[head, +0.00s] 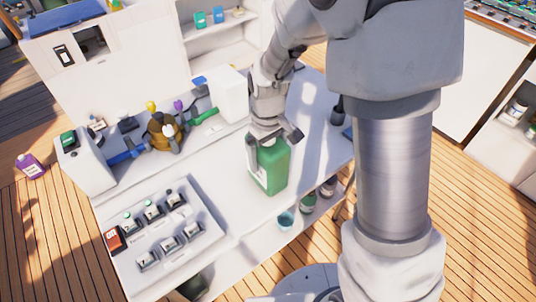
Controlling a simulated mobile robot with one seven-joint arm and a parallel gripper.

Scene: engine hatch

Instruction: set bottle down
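A green bottle (272,168) with a pale label on its left side stands upright at the front part of the white worktop (240,205). My gripper (272,137) is over the bottle's top, with a finger on either side of it, and looks shut on it. The gripper hides the bottle's cap and neck. From this view I cannot tell for sure whether the bottle's base touches the worktop or hangs just above it.
A tray of switches (165,235) lies at the front left, with a red box (114,238) at its edge. A brown engine part (163,132) with coloured caps and a white box (229,93) stand behind. More bottles (318,194) sit on a shelf below. Worktop right of the bottle is clear.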

